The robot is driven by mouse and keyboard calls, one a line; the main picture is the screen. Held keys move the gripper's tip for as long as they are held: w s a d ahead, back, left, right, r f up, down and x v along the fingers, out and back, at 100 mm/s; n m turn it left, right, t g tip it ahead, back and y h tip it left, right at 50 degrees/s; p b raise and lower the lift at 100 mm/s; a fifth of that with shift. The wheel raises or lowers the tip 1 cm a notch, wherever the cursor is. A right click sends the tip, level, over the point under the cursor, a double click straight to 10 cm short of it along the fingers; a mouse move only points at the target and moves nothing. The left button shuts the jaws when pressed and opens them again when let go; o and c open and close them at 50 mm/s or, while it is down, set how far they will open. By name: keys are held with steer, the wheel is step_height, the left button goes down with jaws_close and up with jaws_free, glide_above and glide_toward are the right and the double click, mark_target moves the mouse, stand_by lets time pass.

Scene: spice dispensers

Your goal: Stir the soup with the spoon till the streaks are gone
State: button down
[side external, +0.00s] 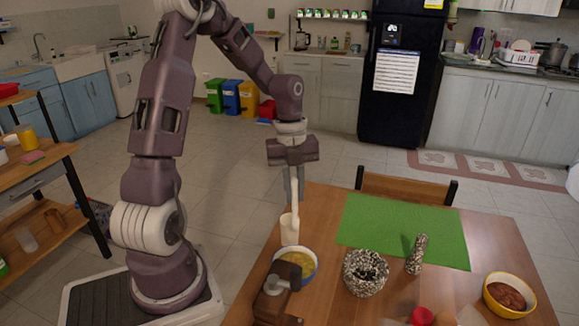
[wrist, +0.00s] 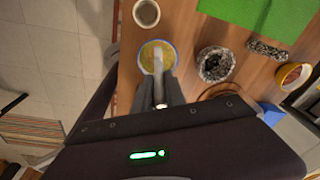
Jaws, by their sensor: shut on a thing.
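A bowl of yellow soup (side external: 297,264) with a blue rim sits near the left edge of the wooden table; the soup also shows in the wrist view (wrist: 147,59). My gripper (side external: 293,168) is above the bowl, pointing down, shut on a pale spoon (side external: 294,190). In the wrist view the spoon (wrist: 158,62) runs from between the fingers (wrist: 160,102) to over the soup. In the side view its lower end blends with a cream cup (side external: 288,232) behind the bowl, so I cannot tell whether it touches the soup. No clear streaks can be made out.
The cup is close to the bowl. A brown wooden object (side external: 272,302) stands in front. A speckled mortar (side external: 366,283) and pestle (side external: 416,256) are to the right, with a yellow bowl of reddish food (side external: 509,296) farther right.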

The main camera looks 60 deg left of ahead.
mark_target(294, 212)
steer(key=shift+g, duration=0.3)
steer(key=d+f, duration=0.1)
steer(key=s+d, duration=0.1)
steer(key=d+f, duration=0.1)
steer(key=shift+s+d+f, duration=0.1)
steer(key=shift+s+f, duration=0.25)
steer(key=shift+s+d+f, duration=0.1)
steer(key=shift+d+f, duration=0.05)
steer(key=shift+f, duration=0.15)
step_height(294, 212, down, 7)
steer(key=shift+f, duration=0.15)
